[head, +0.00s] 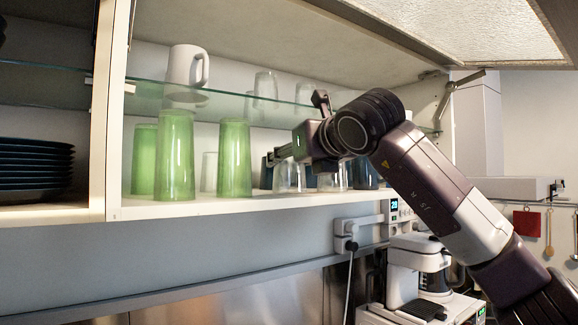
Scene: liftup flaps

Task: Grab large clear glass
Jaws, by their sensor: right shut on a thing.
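My right gripper (285,156) reaches from the right into the open cabinet, at the lower shelf. It is shut on a clear glass (289,179), which shows just under the fingers; the wrist hides much of the contact. I cannot tell whether the glass is off the shelf. More clear glass (335,181) shows under the wrist, and another clear glass (209,172) stands between the green glasses. Clear glasses (265,86) also stand on the upper glass shelf. My left gripper is out of view.
Tall green glasses (176,156) stand at the lower shelf's front edge, left of my gripper. A white mug (187,66) is on the glass shelf (225,96) above. Dark stacked plates (35,165) sit left of the divider (108,120). The flap (455,30) is raised. A coffee machine (418,270) stands below.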

